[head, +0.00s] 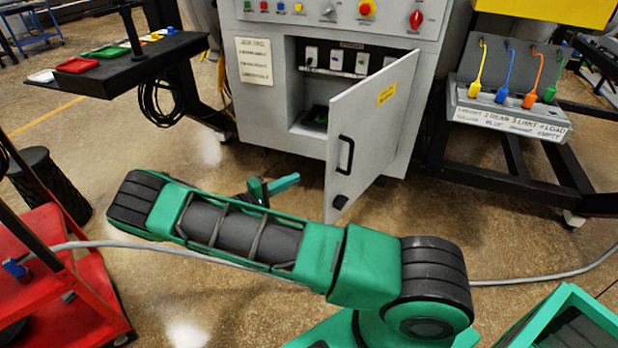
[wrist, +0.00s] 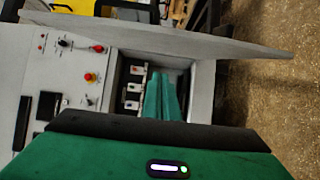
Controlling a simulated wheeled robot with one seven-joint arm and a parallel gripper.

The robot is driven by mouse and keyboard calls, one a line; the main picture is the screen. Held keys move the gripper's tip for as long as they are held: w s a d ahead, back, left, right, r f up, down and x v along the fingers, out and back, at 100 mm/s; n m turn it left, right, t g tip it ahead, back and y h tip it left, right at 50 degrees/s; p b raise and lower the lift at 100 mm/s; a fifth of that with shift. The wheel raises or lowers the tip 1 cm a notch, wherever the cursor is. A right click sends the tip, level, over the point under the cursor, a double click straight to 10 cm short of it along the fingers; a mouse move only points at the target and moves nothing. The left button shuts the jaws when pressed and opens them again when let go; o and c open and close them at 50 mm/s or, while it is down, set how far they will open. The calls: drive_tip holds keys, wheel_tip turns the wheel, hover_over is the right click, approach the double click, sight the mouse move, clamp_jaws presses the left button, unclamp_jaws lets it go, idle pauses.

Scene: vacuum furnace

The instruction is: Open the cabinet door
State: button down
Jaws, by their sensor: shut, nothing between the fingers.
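The grey cabinet (head: 262,112) has its door (head: 378,112) standing wide open, swung out toward me on its right-hand side. The door carries a black handle (head: 345,153), a dark latch knob (head: 340,201) and a yellow label. Inside the opening are several white switch units (head: 336,59). My gripper (head: 290,182) is in front of the opening, left of the door's free edge and apart from the handle. In the wrist view my green fingers (wrist: 161,85) are together and empty, pointing toward the opening, with the door (wrist: 200,40) along the top.
A black stand with coloured trays (head: 130,65) is at left, and a red cart (head: 70,285) at lower left. A rack with coloured tags (head: 510,108) stands right of the door. A grey cable (head: 545,278) crosses the floor.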

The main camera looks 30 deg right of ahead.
drive_tip(key=s+d, duration=0.2)
drive_tip(key=d, duration=0.9)
drive_tip(key=shift+s, duration=0.4)
